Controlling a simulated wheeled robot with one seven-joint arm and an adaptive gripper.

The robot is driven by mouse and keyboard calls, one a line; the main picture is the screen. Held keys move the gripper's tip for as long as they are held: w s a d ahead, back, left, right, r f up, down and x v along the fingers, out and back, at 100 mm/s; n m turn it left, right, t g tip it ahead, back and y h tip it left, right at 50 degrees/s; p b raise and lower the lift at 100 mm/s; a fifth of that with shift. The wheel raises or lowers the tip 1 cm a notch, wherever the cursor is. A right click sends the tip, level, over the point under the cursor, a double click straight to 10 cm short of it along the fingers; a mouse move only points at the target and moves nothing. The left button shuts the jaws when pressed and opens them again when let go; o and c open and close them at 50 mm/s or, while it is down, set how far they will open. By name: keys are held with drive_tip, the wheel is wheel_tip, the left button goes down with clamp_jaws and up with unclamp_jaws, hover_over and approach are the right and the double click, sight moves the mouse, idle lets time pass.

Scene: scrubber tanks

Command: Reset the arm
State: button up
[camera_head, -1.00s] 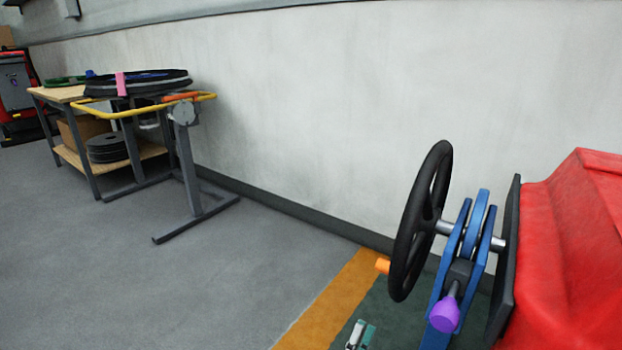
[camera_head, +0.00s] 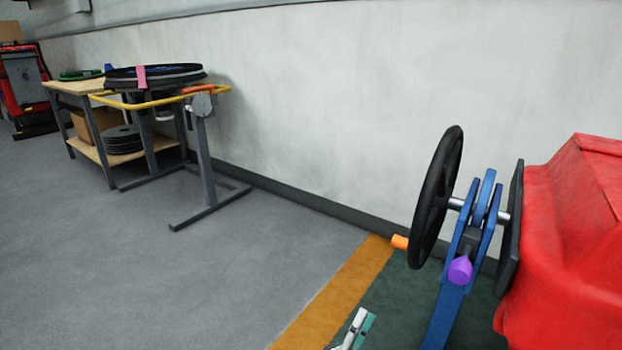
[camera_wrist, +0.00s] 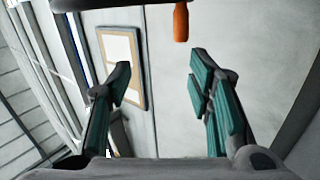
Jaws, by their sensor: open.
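My gripper (camera_wrist: 160,85) is open in the wrist view, its two teal-padded fingers spread apart with nothing between them. Beyond the fingertips, at the top of the wrist view, an orange handle (camera_wrist: 181,22) hangs from a dark rim. In the head view only the tip of my gripper (camera_head: 356,330) shows at the bottom edge, below and left of a black handwheel (camera_head: 437,197). The handwheel has an orange handle (camera_head: 399,242) on its left side. My gripper looks apart from the wheel.
A blue bracket (camera_head: 462,260) with a purple knob (camera_head: 460,270) carries the wheel beside a red tank (camera_head: 575,240). A stand with a yellow rail (camera_head: 130,104) and a wooden table (camera_head: 75,90) stand at the left. Grey floor (camera_head: 210,280) between is clear.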

drive_tip(key=w+a+r+m+g+y, duration=0.1)
drive_tip(key=w+r+m+g+y, duration=0.2)
drive_tip(key=w+m+g+y, duration=0.7)
drive_tip(key=s+a+r+g+y, duration=0.1)
drive_tip(key=s+a+r+y, duration=0.15)
drive_tip(key=r, duration=0.45)
drive_tip(key=s+a+r+n+g+y, duration=0.1)
drive_tip(key=s+r+g+y, duration=0.2)
drive_tip(key=r, duration=0.5)
drive_tip(key=s+a+r+y, duration=0.2)
drive_tip(key=s+r+y, duration=0.15)
drive_tip(key=r, duration=0.35)
drive_tip(key=s+d+r+g+h+p, duration=0.1)
drive_tip(key=s+d+r+g, duration=0.3)
drive_tip(key=s, duration=0.9)
drive_tip(key=s+d+r+h, duration=0.1)
drive_tip(key=s+d+r, duration=0.3)
drive_tip(key=s, duration=0.8)
drive_tip(key=s+d+r+g+h+p, duration=0.15)
drive_tip(key=s+d, duration=0.45)
drive_tip(key=s, duration=0.7)
wheel_tip(320, 180, up, 39)
drive_tip(key=t+p, duration=0.4)
drive_tip(key=p, duration=3.2)
drive_tip(key=shift+w+a+r+p, duration=0.2)
drive_tip(key=shift+w+p, duration=0.1)
drive_tip(key=shift+p, duration=0.1)
drive_tip(key=shift+f+y, duration=0.1)
drive_tip(key=shift+y, duration=0.15)
